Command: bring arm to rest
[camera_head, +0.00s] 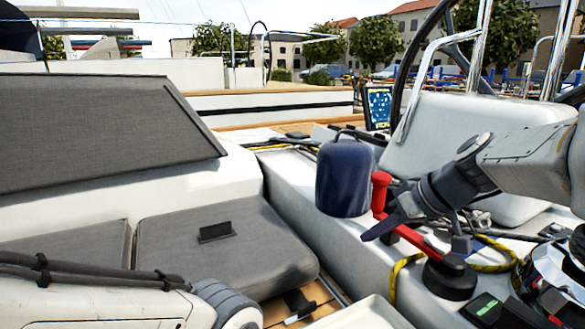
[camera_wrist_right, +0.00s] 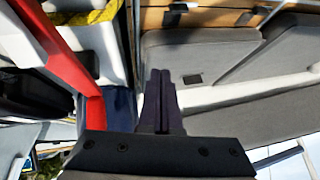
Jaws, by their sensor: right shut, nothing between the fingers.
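My right gripper (camera_head: 374,236) reaches in from the right, beside a red winch handle (camera_head: 381,191) on a dark winch (camera_head: 449,279). Its dark fingers are together and empty; they also show shut in the right wrist view (camera_wrist_right: 160,92). The handle overlaps the gripper in the head view, and I cannot tell whether they touch. In the wrist view the red handle (camera_wrist_right: 62,50) runs along the left. My left arm's white link shows at the lower left of the head view, but its gripper is out of the picture.
A navy-blue covered winch (camera_head: 343,178) stands just left of the red handle. Yellow rope (camera_head: 398,275) lies around the dark winch. Grey seat cushions (camera_head: 225,250) are at the left. A steering wheel (camera_head: 410,65) and a screen (camera_head: 377,107) stand behind.

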